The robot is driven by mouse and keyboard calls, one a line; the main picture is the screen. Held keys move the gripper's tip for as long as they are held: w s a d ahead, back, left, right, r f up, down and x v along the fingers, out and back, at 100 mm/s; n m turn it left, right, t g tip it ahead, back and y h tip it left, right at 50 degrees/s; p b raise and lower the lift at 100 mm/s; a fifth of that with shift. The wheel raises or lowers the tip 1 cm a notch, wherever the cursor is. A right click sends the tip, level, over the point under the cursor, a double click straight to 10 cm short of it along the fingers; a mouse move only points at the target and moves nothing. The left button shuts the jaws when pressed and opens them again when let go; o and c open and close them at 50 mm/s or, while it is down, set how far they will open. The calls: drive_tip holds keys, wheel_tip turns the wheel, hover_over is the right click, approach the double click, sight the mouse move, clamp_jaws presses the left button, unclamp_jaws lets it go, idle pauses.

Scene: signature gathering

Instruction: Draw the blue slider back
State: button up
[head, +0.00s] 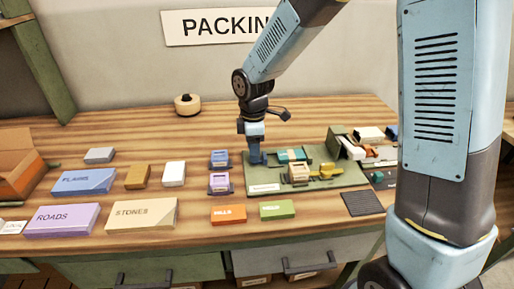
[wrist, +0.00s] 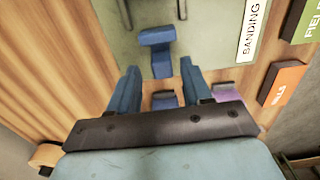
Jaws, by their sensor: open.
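The blue slider (wrist: 157,38) shows in the wrist view as a small blue piece at the edge of the green board (wrist: 205,40). The board also shows in the head view (head: 345,178). My gripper (wrist: 159,68) is open, its two blue fingers spread. In the wrist view the slider's lower part appears between the fingertips, with gaps on both sides; I cannot tell how far below them it is. In the head view my gripper (head: 257,160) points down at the board's left end. There the slider cannot be told apart from the blue fingers.
A blue stack (head: 219,158) and a purple stack (head: 219,183) stand just left of the board. A teal piece (head: 291,155), a cream block (head: 298,172) and a yellow piece (head: 326,170) sit on it. Orange (head: 228,215) and green (head: 277,210) boxes lie in front.

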wheel_tip(320, 180, up, 14)
drive_tip(key=shift+f, duration=0.25)
idle(0.4)
drive_tip(key=s+d+r+m+t, duration=0.1)
drive_tip(key=s+d+r+m, duration=0.3)
drive_tip(key=d, duration=0.4)
drive_tip(key=s+d+r+m+t, duration=0.2)
drive_tip(key=d+r+m, duration=0.2)
drive_tip(key=d+m, duration=0.3)
drive_tip(key=s+d+r+m+t, duration=0.1)
drive_tip(key=s+d+m+t, duration=0.1)
drive_tip(key=s+d+m, duration=0.7)
drive_tip(key=s+d, duration=0.3)
drive_tip(key=shift+s+d+t, duration=0.2)
drive_tip(key=shift+d+t, duration=0.1)
drive_tip(key=shift+d, duration=0.05)
